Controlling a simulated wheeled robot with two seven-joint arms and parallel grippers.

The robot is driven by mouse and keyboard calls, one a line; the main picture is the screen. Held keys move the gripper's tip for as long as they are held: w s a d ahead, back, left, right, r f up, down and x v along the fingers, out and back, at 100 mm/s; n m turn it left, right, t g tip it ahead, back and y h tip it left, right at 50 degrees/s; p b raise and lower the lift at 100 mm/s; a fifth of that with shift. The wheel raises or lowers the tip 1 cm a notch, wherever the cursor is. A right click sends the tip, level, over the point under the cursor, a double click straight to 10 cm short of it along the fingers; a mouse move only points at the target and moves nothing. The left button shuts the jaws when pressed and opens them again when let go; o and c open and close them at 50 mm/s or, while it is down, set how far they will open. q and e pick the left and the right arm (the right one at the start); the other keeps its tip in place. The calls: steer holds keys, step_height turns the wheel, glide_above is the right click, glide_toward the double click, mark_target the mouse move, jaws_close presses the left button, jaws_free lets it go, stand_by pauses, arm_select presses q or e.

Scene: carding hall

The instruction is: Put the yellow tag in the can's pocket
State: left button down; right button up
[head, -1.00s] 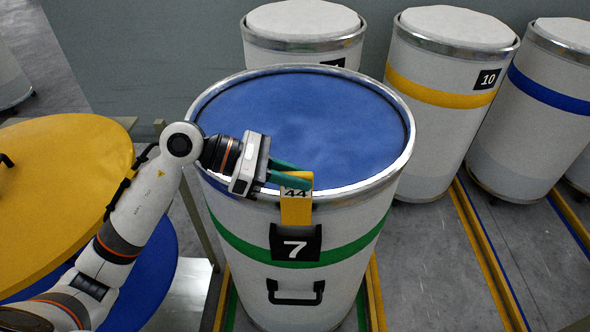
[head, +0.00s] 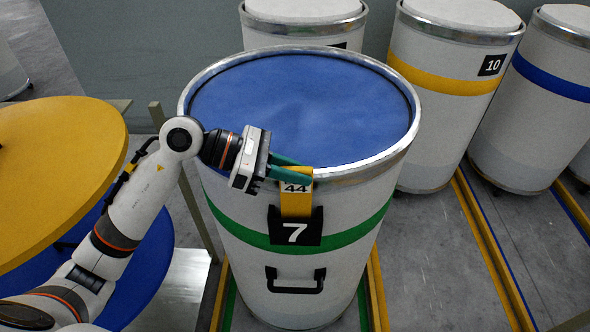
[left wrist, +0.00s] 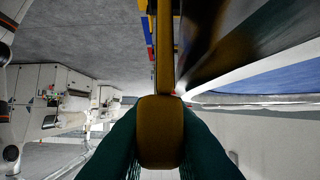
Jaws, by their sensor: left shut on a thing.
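The yellow tag (head: 296,205), marked 44, hangs upright at the front of the white can (head: 230,213) with the green band. My left gripper (head: 298,174) is shut on the tag's upper end, just outside the can's rim. The black pocket (head: 296,238), marked 7, is on the can's front, directly below the tag. The tag's lower end meets the pocket's top edge and looks partly behind its front; how deep it sits is hidden. In the left wrist view the tag (left wrist: 162,130) is between the green fingers. My right gripper is out of view.
The can is topped with blue material (head: 300,105) and has a black handle (head: 296,281) below the pocket. A yellow round top (head: 50,170) is at the left. Other cans, one with a yellow band (head: 440,78), stand behind and right.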

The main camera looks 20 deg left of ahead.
arm_select(q)
steer(key=c, duration=1.3)
jaws_free()
steer(key=shift+a, duration=0.1)
steer(key=shift+a+b, duration=0.3)
steer(key=b+v, duration=0.4)
steer(key=v, duration=0.7)
steer(key=shift+s+r, duration=0.1)
steer(key=shift+r, duration=0.1)
